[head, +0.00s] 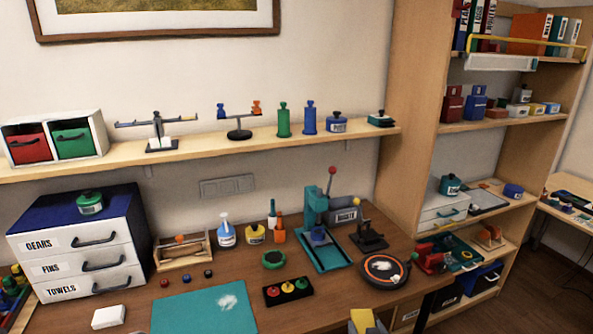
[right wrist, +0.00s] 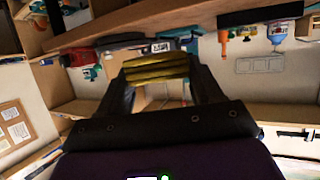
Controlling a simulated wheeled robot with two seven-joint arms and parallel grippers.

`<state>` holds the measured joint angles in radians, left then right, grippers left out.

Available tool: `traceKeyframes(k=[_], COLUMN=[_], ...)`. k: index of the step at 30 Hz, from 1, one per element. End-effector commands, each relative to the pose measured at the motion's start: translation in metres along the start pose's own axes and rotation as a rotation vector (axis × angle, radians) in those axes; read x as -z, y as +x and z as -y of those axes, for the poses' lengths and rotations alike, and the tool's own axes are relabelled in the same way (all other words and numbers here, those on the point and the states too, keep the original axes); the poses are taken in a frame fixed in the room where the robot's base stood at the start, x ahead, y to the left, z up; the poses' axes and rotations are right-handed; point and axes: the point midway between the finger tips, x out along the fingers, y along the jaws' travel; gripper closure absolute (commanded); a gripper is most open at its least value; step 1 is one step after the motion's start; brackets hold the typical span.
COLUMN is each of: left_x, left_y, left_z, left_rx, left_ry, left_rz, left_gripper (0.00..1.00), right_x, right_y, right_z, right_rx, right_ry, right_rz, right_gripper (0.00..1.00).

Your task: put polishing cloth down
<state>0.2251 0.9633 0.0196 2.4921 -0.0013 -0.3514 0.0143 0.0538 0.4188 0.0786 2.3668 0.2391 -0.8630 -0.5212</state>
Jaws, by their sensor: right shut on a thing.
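The polishing cloth (right wrist: 160,70) is a yellow folded pad in the right wrist view. My right gripper (right wrist: 158,84) is shut on it, with a dark finger on each side. In the head view the yellow cloth (head: 362,319) shows at the bottom edge, in front of the workbench (head: 215,277); the gripper is mostly cut off there. I cannot tell its exact height over the bench. My left gripper is not in view.
A teal mat (head: 190,311) with a white smear lies at the front of the bench, beside a white block (head: 108,316). A black tray (head: 288,292) with coloured knobs and a round black turntable (head: 384,271) stand nearby. A teal press (head: 318,240) stands behind.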

Motion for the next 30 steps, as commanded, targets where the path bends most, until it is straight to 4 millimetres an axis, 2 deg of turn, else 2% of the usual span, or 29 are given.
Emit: traceKeyframes(k=[1, 6, 11, 15, 30], left_x=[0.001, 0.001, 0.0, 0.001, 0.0], left_y=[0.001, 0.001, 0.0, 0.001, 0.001], left_z=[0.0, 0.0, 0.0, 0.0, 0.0], left_rx=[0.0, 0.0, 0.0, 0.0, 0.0], left_ry=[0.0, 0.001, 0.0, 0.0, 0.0], left_rz=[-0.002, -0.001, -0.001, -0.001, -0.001], left_gripper=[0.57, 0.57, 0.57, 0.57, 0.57], right_x=[-0.017, -0.056, -0.078, -0.083, -0.083], right_y=[0.0, -0.005, -0.011, -0.013, -0.013], right_z=[0.0, 0.002, 0.004, 0.006, 0.005], right_rx=[-0.001, 0.005, 0.017, 0.023, 0.02], right_ry=[-0.004, 0.0, 0.01, 0.012, 0.016], right_rz=[0.011, 0.008, 0.0, -0.005, -0.005], right_gripper=[0.64, 0.64, 0.64, 0.64, 0.64])
